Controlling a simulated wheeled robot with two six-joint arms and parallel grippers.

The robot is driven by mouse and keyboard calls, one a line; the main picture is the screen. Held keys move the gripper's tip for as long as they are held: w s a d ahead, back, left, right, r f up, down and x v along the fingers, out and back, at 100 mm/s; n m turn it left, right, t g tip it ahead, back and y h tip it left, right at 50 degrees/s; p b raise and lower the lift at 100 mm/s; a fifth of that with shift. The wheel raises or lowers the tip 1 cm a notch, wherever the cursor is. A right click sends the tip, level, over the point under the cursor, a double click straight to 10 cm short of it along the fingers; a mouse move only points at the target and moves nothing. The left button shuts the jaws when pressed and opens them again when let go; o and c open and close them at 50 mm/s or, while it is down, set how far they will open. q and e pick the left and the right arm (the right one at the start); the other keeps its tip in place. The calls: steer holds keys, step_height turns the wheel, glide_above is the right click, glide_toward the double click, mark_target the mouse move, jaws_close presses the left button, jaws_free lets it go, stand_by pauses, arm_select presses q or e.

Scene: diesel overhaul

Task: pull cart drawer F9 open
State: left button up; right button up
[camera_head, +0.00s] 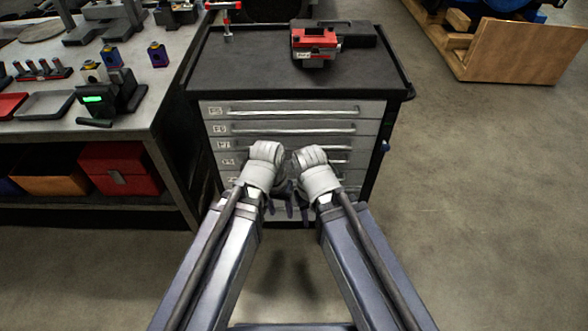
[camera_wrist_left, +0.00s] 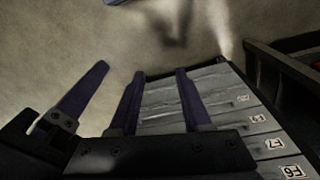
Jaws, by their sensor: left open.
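The grey cart drawers (camera_head: 284,129) are stacked in a dark cabinet, with long bar handles. Labels on the upper drawers show at their left ends. By label order, F9 appears low in the stack. In the head view my arms mostly cover it; in the left wrist view its front (camera_wrist_left: 218,102) seems to show, its label too small to read. All visible drawers look shut. My left gripper (camera_head: 277,204) is open and empty in front of the lower drawers; its dark fingers also show in the left wrist view (camera_wrist_left: 140,95). My right gripper (camera_head: 303,208) is close beside it, its fingers mostly hidden.
A red and black device (camera_head: 314,45) lies on the cart top (camera_head: 245,65). A workbench (camera_head: 145,118) with tools and bins stands close on the left. A wooden crate (camera_head: 525,50) is at the back right. The floor (camera_head: 480,200) on the right is clear.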

arm_select(q)
steer(key=w+d+f+n+t+h+b, duration=0.2)
steer(key=w+d+f+n+h+b, duration=0.15)
steer(key=w+f+b, duration=0.35)
steer(key=w+d+f+n+t+h+b, duration=0.2)
steer(key=w+f+h+b, duration=0.3)
steer(key=b, duration=0.5)
steer(key=w+a+f+n+t+h+b, duration=0.1)
steer(key=w+a+f+n+t+b, duration=0.2)
steer(key=w+b, duration=0.4)
steer(key=w+a+f+n+t+h+b, duration=0.1)
steer(key=w+a+n+t+b, duration=0.35)
steer(key=w+b, duration=0.3)
steer(key=shift+n, duration=0.3)
steer(key=shift+s+d+r+b+x, duration=0.1)
steer(key=shift+s+d+b+x, duration=0.1)
steer(key=shift+x, duration=1.1)
steer(key=shift+s+d+r+b+x, duration=0.1)
steer(key=shift+b+x, duration=0.15)
steer(key=shift+x, duration=1.1)
steer(key=shift+s+d+r+b+x, duration=0.1)
steer(key=shift+d+b+x, duration=0.1)
steer(key=shift+x, duration=1.1)
arm_select(e)
step_height(320, 180, down, 35)
steer(key=shift+f, duration=0.2)
arm_select(q)
steer(key=shift+c, duration=0.3)
arm_select(e)
steer(key=shift+w, duration=0.1)
